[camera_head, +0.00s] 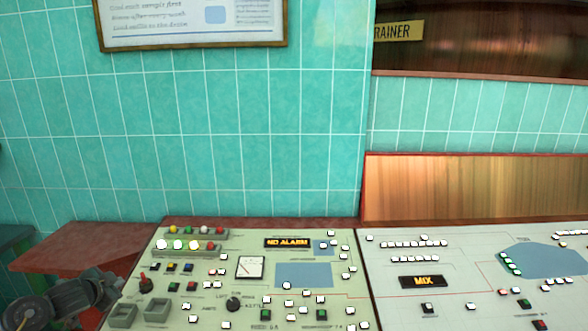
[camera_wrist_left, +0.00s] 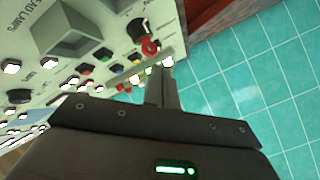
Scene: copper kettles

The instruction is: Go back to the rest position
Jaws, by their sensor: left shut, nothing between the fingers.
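My left gripper (camera_head: 108,284) shows at the lower left in the head view, beside the left edge of the pale control panel (camera_head: 215,290). In the left wrist view its fingers (camera_wrist_left: 165,72) are together with nothing between them. Behind the fingers in that view is a red-handled switch (camera_wrist_left: 149,47) on a black base. The same red switch (camera_head: 145,284) stands upright near the panel's left edge in the head view, just right of my gripper. Whether the fingers touch the panel cannot be told. My right gripper is not in view.
The panel carries lamps, buttons, a dial gauge (camera_head: 250,267), a black knob (camera_head: 233,303) and a "NO ALARM" display (camera_head: 287,243). A second panel with a "MIX" display (camera_head: 422,282) adjoins it. A reddish ledge (camera_head: 80,258) lies left, before a teal tiled wall (camera_head: 200,130).

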